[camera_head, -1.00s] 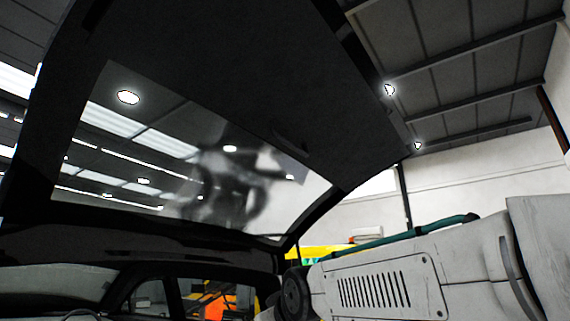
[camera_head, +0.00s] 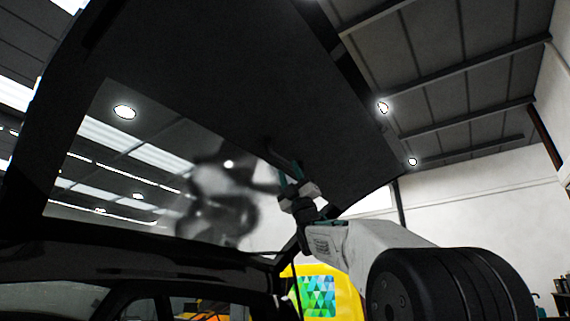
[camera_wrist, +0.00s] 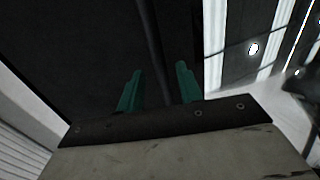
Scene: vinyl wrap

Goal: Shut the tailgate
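The dark tailgate (camera_head: 330,110) is raised above the rear of the car, its inner panel and glass facing my head camera. A dark pull handle (camera_head: 281,152) sits on the inner panel near the glass. My gripper (camera_head: 287,170) is at this handle, its teal fingers pointing up at the panel. In the wrist view my gripper (camera_wrist: 159,82) has its two fingers apart. A thin dark bar (camera_wrist: 151,45), seemingly the handle, runs between them, with gaps on both sides. Whether a finger touches it cannot be told.
The car's roof edge (camera_head: 150,252) and rear opening lie below the tailgate. A yellow object with a green-blue patterned panel (camera_head: 312,296) stands behind. A pale wall (camera_head: 470,200) and lit ceiling surround the scene. Open air shows to the right of the tailgate.

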